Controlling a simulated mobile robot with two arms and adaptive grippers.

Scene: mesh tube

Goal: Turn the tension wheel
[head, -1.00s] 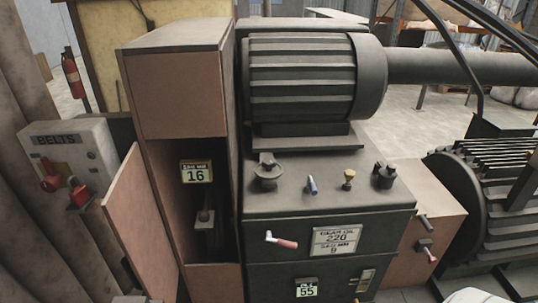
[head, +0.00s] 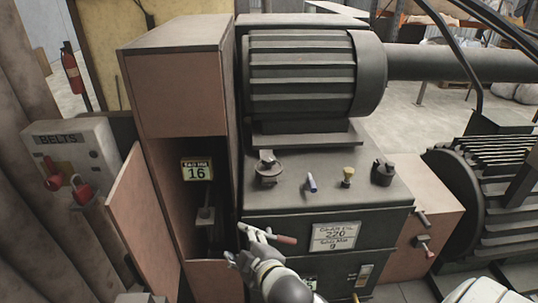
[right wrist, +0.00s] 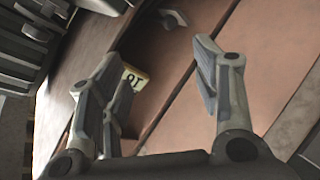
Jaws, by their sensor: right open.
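I cannot tell for certain which part is the tension wheel. Inside the open cabinet (head: 162,215) there is a small grey part (head: 205,216), below a yellow-edged plate reading 16 (head: 197,171). Two dark round knobs, left (head: 268,168) and right (head: 384,172), stand on the machine top.
The cabinet door (head: 135,225) stands open at the left. A BELTS box (head: 72,150) with red locks is beyond it. A ribbed motor (head: 305,75) sits above the machine. A ribbed drum (head: 490,205) stands at the right.

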